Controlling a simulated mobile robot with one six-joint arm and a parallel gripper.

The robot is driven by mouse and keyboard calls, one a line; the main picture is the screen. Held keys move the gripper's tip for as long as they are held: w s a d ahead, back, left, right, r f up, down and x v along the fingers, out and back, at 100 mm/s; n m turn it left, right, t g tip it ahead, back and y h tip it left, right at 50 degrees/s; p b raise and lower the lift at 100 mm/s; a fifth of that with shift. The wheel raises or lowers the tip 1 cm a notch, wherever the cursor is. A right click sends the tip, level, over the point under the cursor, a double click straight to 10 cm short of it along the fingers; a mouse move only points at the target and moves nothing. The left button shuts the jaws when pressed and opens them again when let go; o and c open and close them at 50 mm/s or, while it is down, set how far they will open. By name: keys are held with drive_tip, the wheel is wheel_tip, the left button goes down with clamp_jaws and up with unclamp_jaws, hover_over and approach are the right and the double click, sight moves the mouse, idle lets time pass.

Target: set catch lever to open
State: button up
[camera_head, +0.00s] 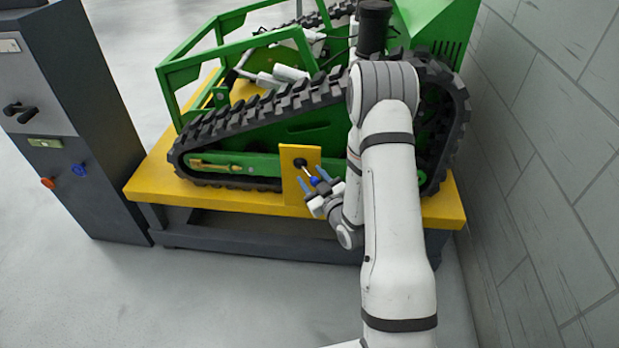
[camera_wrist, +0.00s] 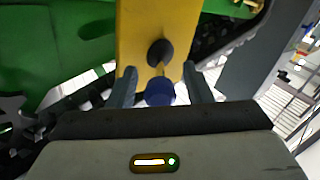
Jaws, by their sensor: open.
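The catch lever sits on an upright yellow plate (camera_head: 290,186) on the side of the green tracked carrier (camera_head: 232,165). It has a black round pivot (camera_wrist: 160,51), a short pale shaft and a blue knob (camera_wrist: 159,93). In the head view the lever slants from the pivot (camera_head: 300,162) down and right to the blue knob (camera_head: 315,181). My gripper (camera_head: 315,179) is open at the lever. In the wrist view its two fingers (camera_wrist: 160,76) stand either side of the knob, with gaps visible. I cannot tell whether either touches it.
The carrier's black track (camera_head: 262,110) runs just above and behind the plate. A yellow-topped platform (camera_head: 160,184) bears the carrier. A grey cabinet (camera_head: 90,120) with knobs and a handle stands at left. A block wall (camera_head: 545,130) is close on the right. The floor at front left is clear.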

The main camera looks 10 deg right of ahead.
drive_tip(key=shift+w+a, duration=0.15)
drive_tip(key=shift+w, duration=0.35)
drive_tip(key=shift+c, duration=0.3)
clamp_jaws()
